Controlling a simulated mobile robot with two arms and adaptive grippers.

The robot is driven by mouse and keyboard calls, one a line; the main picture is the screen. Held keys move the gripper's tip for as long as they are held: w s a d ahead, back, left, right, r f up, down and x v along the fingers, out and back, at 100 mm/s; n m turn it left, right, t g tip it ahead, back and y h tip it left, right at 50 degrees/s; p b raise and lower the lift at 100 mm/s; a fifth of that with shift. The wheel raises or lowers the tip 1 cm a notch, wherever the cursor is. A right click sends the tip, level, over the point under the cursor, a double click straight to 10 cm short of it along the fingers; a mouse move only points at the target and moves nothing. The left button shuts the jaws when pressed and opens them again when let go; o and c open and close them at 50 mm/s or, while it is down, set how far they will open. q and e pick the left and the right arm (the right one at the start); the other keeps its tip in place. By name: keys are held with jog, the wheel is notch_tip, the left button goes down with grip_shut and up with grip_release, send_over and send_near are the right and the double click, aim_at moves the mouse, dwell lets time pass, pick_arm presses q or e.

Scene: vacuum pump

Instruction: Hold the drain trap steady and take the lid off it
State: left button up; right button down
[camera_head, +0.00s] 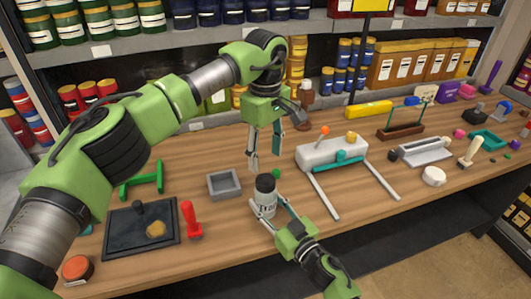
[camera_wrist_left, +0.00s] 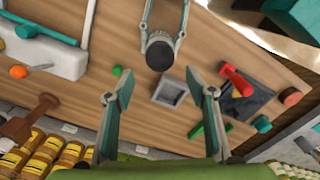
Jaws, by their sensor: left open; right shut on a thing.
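The drain trap (camera_head: 264,204) is a small pale, see-through jar standing upright near the front edge of the bench. Its dark lid (camera_head: 265,183) sits on top; the lid also shows from above in the left wrist view (camera_wrist_left: 159,53). My right gripper (camera_head: 265,208) is shut around the jar's body from the front, below the lid. My left gripper (camera_head: 264,160) is open and empty, pointing down above and behind the jar. In the left wrist view its fingers (camera_wrist_left: 153,88) are spread wide, with the lid beyond the tips.
A grey square tray (camera_head: 224,185) stands left of the jar. A white pump with teal handles (camera_head: 332,154) stands to its right. A red clamp (camera_head: 191,220) and a dark mat (camera_head: 120,232) lie further left. A small green knob (camera_head: 276,174) lies behind the jar.

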aim_at(266, 180)
pick_arm(q)
jog(key=m, duration=1)
jog(key=shift+m, duration=0.3)
jog(key=shift+f, duration=4)
jog(key=c, duration=1.1)
jog(key=shift+c, duration=0.3)
